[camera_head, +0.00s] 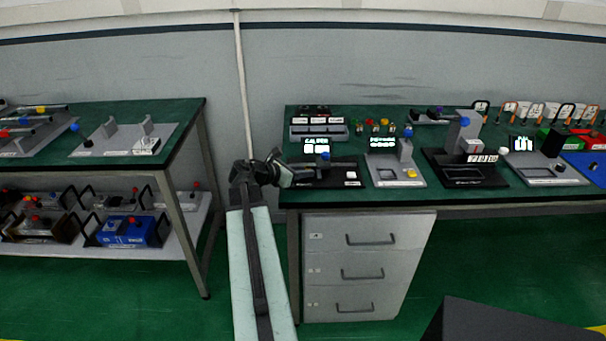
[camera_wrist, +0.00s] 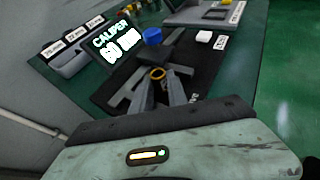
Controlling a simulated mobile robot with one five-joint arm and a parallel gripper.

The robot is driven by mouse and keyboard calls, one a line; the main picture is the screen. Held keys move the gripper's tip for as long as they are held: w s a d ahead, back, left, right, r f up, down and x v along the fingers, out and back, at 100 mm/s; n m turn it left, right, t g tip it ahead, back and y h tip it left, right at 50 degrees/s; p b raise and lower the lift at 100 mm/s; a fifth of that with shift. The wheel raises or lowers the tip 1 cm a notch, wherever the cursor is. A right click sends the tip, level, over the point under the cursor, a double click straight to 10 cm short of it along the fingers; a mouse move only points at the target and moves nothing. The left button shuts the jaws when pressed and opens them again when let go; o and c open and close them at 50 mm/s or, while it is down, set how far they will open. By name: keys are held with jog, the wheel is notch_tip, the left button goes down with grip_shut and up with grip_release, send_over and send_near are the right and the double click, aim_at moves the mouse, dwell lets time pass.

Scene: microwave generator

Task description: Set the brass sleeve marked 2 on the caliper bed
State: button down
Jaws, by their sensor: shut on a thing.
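The caliper (camera_wrist: 128,78) lies under and ahead of the fingers, with a black base, grey parts, a blue knob (camera_wrist: 152,36) and a screen (camera_wrist: 115,45) reading "CALIPER 60 mm". I cannot tell whether the sleeve touches the bed. In the head view my gripper (camera_head: 291,174) is at the left end of the caliper's black base (camera_head: 338,180); the sleeve is hidden there.
A grey rack with labels (camera_wrist: 72,50) stands left of the screen. In the head view a grey station (camera_head: 396,172) and a black station (camera_head: 464,172) stand to the right. Drawers (camera_head: 368,267) are under the bench.

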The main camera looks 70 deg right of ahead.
jog(key=shift+a+f, duration=0.1)
jog(key=shift+f, duration=0.25)
jog(key=c, duration=1.6)
grip_release()
jog(key=shift+r, duration=0.3)
jog(key=shift+r+p, duration=0.55)
jog(key=shift+p, duration=0.15)
jog(key=p+v, duration=0.4)
jog(key=v, duration=0.7)
jog(key=shift+w+a, duration=0.3)
